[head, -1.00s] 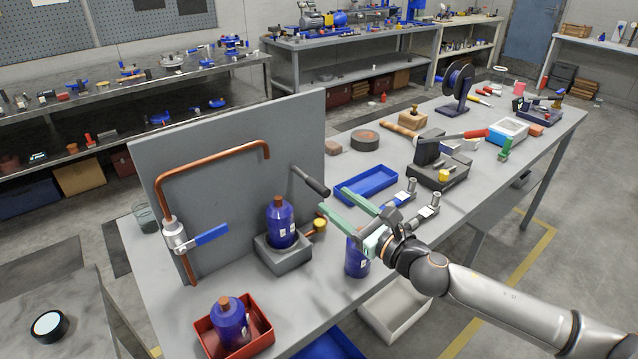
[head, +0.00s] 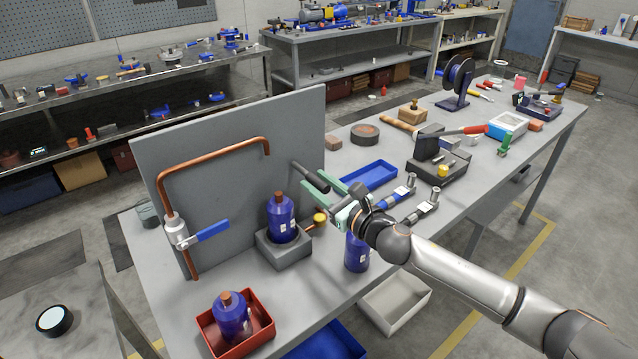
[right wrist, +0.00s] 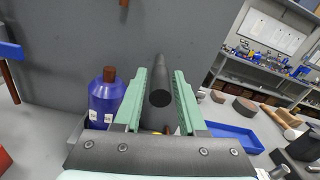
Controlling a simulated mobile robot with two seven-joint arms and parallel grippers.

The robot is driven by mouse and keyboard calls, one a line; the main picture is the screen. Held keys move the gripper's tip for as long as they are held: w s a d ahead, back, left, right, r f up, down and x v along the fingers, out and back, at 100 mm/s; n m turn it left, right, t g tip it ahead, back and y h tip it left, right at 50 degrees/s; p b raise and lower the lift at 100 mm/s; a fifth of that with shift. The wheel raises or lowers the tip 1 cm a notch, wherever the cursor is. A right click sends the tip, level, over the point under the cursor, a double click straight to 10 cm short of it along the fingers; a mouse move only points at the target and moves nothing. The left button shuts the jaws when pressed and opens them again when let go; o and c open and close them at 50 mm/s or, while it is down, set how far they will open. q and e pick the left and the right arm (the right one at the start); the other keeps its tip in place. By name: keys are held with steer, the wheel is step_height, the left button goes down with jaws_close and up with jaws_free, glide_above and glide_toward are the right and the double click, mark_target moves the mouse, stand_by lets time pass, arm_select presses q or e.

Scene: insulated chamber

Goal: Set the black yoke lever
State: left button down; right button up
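The black yoke lever (head: 307,176) sticks out from the upright grey panel (head: 235,150), right of the copper pipe. In the right wrist view the lever's round end (right wrist: 160,97) points at the camera. My right gripper (head: 312,184) is open, with its green fingers on either side of the lever. The right wrist view shows gaps between the lever and both fingers (right wrist: 159,85). Parts of the lever are hidden behind a finger in the head view. My left gripper is not in view.
A blue bottle (head: 282,218) stands in a grey holder (head: 283,251) below the lever. Another blue bottle (head: 356,252) stands under my right wrist. A blue tray (head: 372,176) lies behind the gripper. A blue-handled valve (head: 203,234) sits on the pipe (head: 210,153) at left.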

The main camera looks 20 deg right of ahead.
jaws_close()
stand_by(1.1)
